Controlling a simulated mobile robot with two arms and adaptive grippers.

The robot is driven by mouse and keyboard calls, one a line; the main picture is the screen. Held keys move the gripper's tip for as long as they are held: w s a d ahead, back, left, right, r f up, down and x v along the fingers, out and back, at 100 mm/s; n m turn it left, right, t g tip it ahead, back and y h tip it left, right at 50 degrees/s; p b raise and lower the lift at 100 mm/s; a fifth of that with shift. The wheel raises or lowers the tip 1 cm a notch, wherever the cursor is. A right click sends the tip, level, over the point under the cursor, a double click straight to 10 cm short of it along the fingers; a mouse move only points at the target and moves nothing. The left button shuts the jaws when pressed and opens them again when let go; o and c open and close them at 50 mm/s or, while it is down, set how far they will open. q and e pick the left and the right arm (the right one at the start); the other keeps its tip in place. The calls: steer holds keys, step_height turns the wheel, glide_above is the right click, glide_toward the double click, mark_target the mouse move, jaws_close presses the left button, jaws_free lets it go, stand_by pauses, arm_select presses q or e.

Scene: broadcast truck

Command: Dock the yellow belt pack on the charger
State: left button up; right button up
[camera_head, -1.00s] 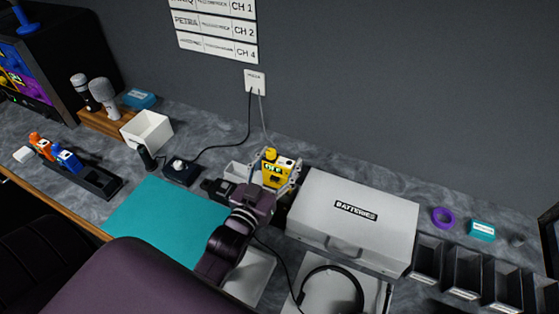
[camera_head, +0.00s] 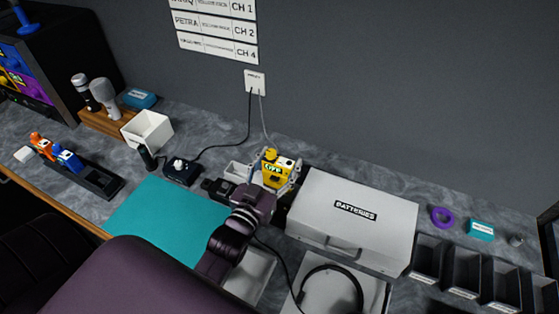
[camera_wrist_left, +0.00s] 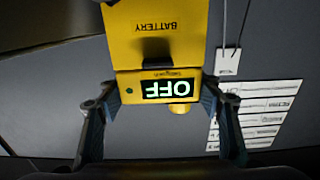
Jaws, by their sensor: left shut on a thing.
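The yellow belt pack (camera_head: 276,172) is in my left gripper (camera_head: 268,183), upright, just left of the batteries case. In the left wrist view the belt pack (camera_wrist_left: 158,45) sits between the two fingers of the left gripper (camera_wrist_left: 160,100), and its display reads OFF. The charger (camera_head: 88,180) seems to be the long dark rack on the left of the counter. An orange pack (camera_head: 41,146) and a blue pack (camera_head: 67,160) stand in it, and its near right part looks empty. My right gripper is not in view.
The white batteries case (camera_head: 352,218) stands right of the left gripper. A teal mat (camera_head: 165,220) lies between charger and gripper. A small black box with a cable (camera_head: 183,171), a white bin (camera_head: 147,131) and a headset (camera_head: 332,285) are nearby. Dark bins (camera_head: 465,270) stand at right.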

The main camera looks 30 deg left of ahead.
mark_target(279, 173)
arm_select(q)
steer(key=shift+r+p, duration=0.1)
steer(key=shift+p, duration=0.3)
stand_by(0.5)
steer(key=shift+f+b, duration=1.65)
steer(key=shift+f, duration=0.7)
steer(key=o, duration=1.4)
step_height(279, 173, up, 10)
